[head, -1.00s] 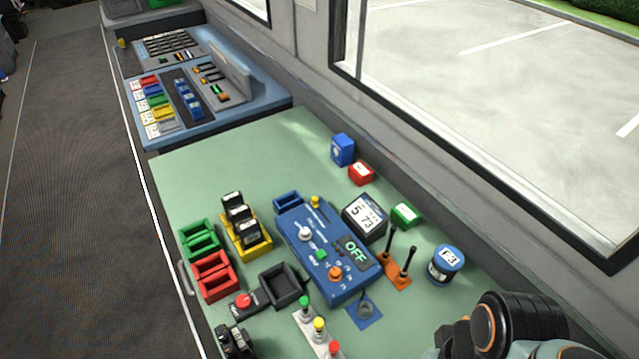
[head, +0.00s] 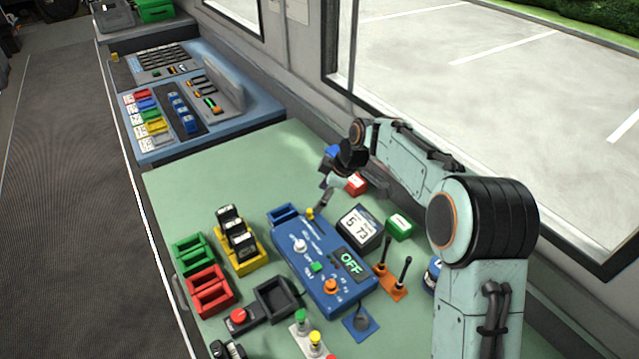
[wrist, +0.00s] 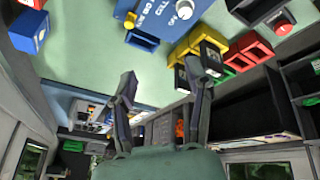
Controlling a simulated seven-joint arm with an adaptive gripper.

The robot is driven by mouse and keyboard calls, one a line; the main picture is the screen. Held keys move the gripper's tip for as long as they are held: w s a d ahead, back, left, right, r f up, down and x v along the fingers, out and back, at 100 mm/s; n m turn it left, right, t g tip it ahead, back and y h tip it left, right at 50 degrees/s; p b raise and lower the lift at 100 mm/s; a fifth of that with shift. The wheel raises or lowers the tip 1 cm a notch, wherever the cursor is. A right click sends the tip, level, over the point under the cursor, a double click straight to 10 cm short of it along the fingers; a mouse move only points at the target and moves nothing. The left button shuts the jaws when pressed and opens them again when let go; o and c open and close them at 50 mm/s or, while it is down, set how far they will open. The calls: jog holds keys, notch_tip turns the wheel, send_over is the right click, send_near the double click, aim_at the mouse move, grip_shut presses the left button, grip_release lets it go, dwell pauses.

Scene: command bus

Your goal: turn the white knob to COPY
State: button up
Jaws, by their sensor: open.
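The white knob (head: 300,246) sits on the blue panel (head: 322,256), on its upper left part. In the wrist view the white knob (wrist: 185,10) is at the top edge, with lettering beside it. The panel's display (head: 351,264) reads OFF. I cannot read the knob's pointer surely. My gripper (head: 322,201) is beyond the far end of the panel, above the green table and apart from the knob. In the wrist view my gripper (wrist: 160,77) has its two fingers spread wide with nothing between them.
An orange knob (head: 331,286), a green button (head: 316,267) and a yellow knob (head: 310,213) share the panel. Yellow (head: 247,262) and red bins (head: 210,291) stand left.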

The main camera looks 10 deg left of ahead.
jog(key=g, duration=0.2)
send_near(301, 243)
jog(key=shift+x, duration=1.2)
jog(key=x, duration=0.6)
jog(key=shift+f, duration=0.25)
grip_shut()
